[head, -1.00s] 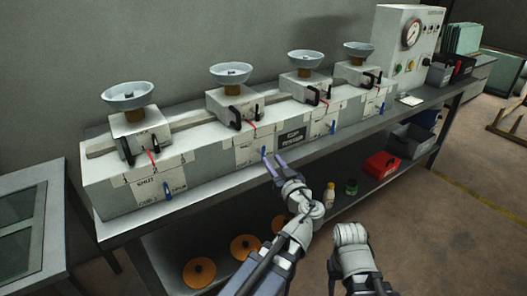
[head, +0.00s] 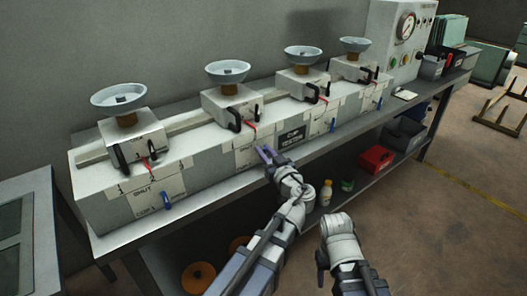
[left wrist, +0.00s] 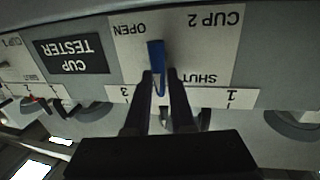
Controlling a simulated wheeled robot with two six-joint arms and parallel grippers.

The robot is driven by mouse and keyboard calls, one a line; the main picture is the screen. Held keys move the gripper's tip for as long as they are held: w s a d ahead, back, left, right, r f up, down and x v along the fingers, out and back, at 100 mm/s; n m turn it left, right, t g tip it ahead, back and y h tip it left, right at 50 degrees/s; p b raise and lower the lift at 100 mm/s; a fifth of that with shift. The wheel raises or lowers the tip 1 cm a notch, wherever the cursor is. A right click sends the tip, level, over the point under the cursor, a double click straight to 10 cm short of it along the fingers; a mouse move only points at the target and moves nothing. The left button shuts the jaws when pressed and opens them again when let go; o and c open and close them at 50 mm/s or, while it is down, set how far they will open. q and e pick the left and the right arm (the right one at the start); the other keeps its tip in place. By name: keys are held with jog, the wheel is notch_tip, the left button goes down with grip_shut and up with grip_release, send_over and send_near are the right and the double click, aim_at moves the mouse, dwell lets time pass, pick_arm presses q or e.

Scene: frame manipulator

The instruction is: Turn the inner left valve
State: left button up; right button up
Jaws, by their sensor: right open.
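The cup 2 valve is a blue lever (left wrist: 156,55) on a white plate (left wrist: 205,45) marked OPEN and SHUT, shown upside down in the left wrist view. It is the inner left valve. My left gripper (left wrist: 160,76) is at this lever, with one dark finger on each side of it and the lever in the narrow gap. I cannot tell whether the fingers press on it. In the head view my left gripper (head: 266,153) covers the lever at the bench front. My right gripper (head: 322,259) is low in front of the bench, away from the valves, its fingers mostly hidden.
The other blue levers are at cup 1 (head: 166,201), cup 3 (head: 332,126) and the far right (head: 379,103). A cup tester label (head: 292,136) is right of the left gripper. A red box (head: 376,159) and bottles stand on the lower shelf.

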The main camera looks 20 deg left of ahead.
pick_arm(q)
grip_shut()
dwell(0.3)
jog(key=m, duration=0.1)
jog(key=m+p, duration=0.1)
jog(key=m, duration=0.1)
jog(key=shift+w+d+m+g+h, duration=0.25)
jog(key=shift+w+m+g+h, duration=0.05)
jog(key=shift+w+m, duration=0.1)
jog(key=m, duration=0.1)
jog(key=m+p, duration=0.1)
jog(key=m+g, duration=0.1)
jog(key=m, duration=0.1)
jog(key=shift+w+d+f, duration=0.25)
jog(key=shift+f, duration=0.05)
jog(key=m, duration=0.2)
jog(key=m+g, duration=0.1)
jog(key=shift+w+d+f+m, duration=0.15)
jog(key=shift+w+f+m, duration=0.05)
jog(key=shift+f+m, duration=0.2)
jog(key=m, duration=0.2)
jog(key=f+m+g+y, duration=0.1)
jog(key=m, duration=0.1)
